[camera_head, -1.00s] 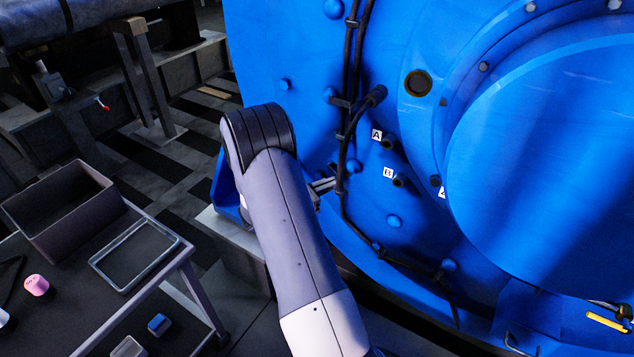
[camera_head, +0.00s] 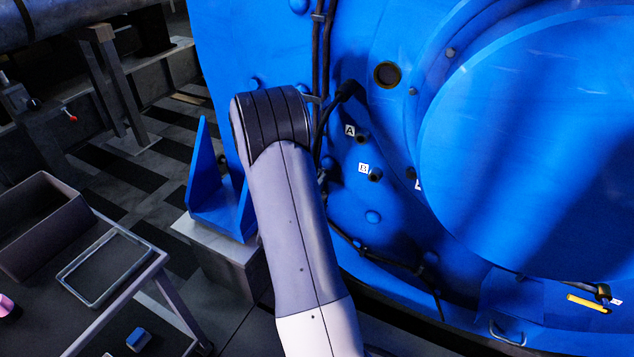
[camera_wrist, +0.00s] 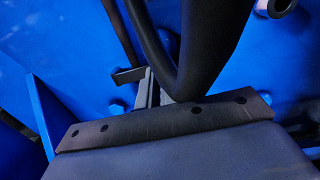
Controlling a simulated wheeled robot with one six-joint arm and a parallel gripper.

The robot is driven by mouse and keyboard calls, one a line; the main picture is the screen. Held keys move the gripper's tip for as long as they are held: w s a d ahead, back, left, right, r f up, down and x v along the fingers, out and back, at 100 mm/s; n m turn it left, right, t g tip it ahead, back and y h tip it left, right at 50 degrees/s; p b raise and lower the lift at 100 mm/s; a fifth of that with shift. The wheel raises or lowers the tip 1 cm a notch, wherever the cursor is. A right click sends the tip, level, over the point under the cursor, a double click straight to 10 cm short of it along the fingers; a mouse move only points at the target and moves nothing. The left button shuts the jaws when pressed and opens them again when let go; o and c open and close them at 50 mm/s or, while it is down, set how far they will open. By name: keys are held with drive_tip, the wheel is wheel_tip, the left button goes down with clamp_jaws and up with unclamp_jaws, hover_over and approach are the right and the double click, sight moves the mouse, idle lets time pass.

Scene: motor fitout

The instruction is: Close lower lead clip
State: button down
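The black lead (camera_head: 322,60) runs down the blue motor housing in the head view. A dark clip (camera_head: 313,98) sits on it just right of my arm's top, and more dark fittings (camera_head: 325,177) show lower, partly behind my arm. In the wrist view the thick black lead (camera_wrist: 190,50) bends close in front of my gripper (camera_wrist: 154,88). A dark flat tab (camera_wrist: 128,75), apparently part of a clip, stands just left of the grey fingers. The lead partly hides the fingers, so their opening is unclear. The head view hides my gripper behind my arm.
Studs labelled A (camera_head: 362,137) and B (camera_head: 375,174) stick out right of the lead. A blue bracket (camera_head: 205,180) stands on a pale block at left.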

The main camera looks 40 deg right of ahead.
drive_tip(key=c, duration=1.6)
unclamp_jaws()
drive_tip(key=p+v, duration=0.1)
drive_tip(key=v, duration=0.9)
drive_tip(key=shift+a, duration=0.35)
drive_tip(key=shift+s+d, duration=0.1)
drive_tip(key=shift+d, duration=0.05)
drive_tip(key=x, duration=1)
drive_tip(key=shift+d+b, duration=0.15)
drive_tip(key=shift+b, duration=0.25)
